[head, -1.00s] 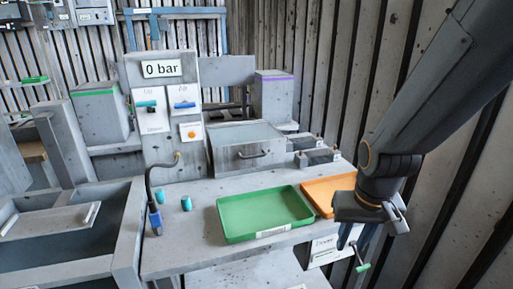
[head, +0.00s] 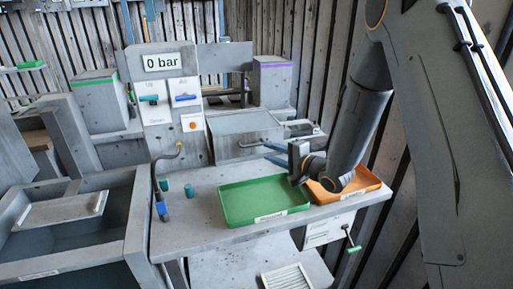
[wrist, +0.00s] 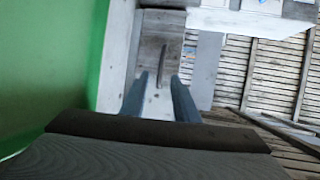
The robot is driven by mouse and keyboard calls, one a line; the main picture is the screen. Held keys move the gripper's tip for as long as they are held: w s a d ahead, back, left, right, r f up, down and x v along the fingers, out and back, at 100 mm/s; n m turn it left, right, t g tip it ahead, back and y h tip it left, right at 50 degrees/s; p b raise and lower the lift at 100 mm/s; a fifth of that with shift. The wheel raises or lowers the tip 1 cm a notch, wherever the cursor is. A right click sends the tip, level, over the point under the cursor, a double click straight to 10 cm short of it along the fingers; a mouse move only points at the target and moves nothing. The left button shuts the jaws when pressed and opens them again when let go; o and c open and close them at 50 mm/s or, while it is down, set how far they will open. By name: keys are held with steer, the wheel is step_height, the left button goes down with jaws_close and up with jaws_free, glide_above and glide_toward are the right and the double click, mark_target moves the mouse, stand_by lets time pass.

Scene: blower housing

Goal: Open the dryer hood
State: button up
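The dryer hood appears to be the grey metal box (head: 238,124) with a dark bar handle (head: 249,145) on its front, at the back of the bench. It looks closed. My gripper (head: 270,151) is in front of it, above the green tray's back right corner, with its fingers pointing at the handle. In the wrist view the two blue-grey fingers (wrist: 159,98) are apart with nothing between them. The handle (wrist: 163,62) shows beyond the fingertips, roughly in line with the gap, and does not appear to be touched.
A green tray (head: 263,221) and an orange tray (head: 370,187) lie on the bench in front of the box. A panel reading "0 bar" (head: 161,62) stands left of it. A bent hose (head: 155,172) and teal cylinders (head: 189,190) are at the bench's left.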

mark_target(245, 135)
steer(key=p+x, duration=0.2)
steer(key=x, duration=0.6)
steer(key=shift+s+r, duration=0.1)
steer(key=shift+s, duration=0.05)
jaws_close()
